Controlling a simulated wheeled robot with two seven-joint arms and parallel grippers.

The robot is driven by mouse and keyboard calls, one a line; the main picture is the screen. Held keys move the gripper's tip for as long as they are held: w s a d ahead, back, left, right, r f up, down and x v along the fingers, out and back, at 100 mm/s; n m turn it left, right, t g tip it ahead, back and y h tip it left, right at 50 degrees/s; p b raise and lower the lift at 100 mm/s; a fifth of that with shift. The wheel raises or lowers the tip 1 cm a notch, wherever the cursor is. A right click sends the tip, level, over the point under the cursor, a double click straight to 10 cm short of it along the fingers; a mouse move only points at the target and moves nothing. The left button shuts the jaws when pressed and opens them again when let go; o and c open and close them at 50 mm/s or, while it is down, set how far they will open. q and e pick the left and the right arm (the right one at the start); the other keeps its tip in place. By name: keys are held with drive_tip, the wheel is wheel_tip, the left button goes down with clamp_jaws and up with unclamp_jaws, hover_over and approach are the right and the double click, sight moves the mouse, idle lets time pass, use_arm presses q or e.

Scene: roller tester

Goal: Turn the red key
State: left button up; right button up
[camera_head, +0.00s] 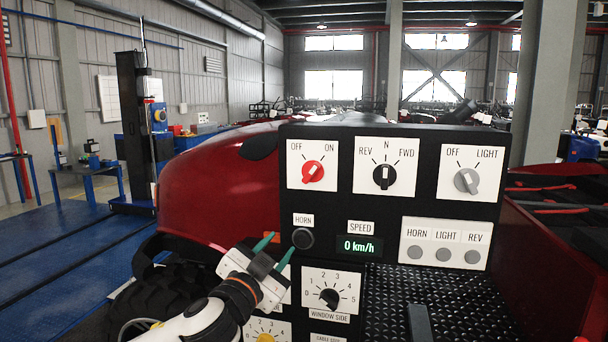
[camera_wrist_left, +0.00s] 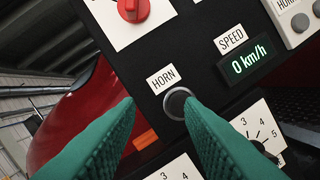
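The red key (camera_head: 313,173) is a round red knob with a white mark on the upper left of the black control panel (camera_head: 433,164), on a white plate labelled OFF and ON. Its white mark seems to lean towards the upper right. In the left wrist view the red key (camera_wrist_left: 133,9) is cut off by the top edge. My left gripper (camera_head: 276,249) is open and empty, its green fingers apart. It is below and left of the red key, beside the dark round HORN button (camera_head: 302,238). My right gripper is out of view.
A black REV/N/FWD knob (camera_head: 384,177) and a grey LIGHT knob (camera_head: 466,180) sit right of the red key. A WINDOW SIDE dial (camera_head: 330,297) is below the HORN button. The SPEED display (camera_head: 359,246) reads 0 km/h. Red bodywork (camera_head: 215,185) lies to the left.

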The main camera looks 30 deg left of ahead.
use_arm(q)
drive_tip(key=m+t+h, duration=0.2)
approach(308, 177)
drive_tip(key=p+x, duration=0.5)
drive_tip(key=x, duration=0.3)
drive_tip(key=shift+r, duration=0.15)
drive_tip(key=shift+w+p, duration=0.35)
drive_tip(key=shift+w, duration=0.1)
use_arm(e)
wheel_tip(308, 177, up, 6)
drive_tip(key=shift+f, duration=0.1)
use_arm(q)
clamp_jaws()
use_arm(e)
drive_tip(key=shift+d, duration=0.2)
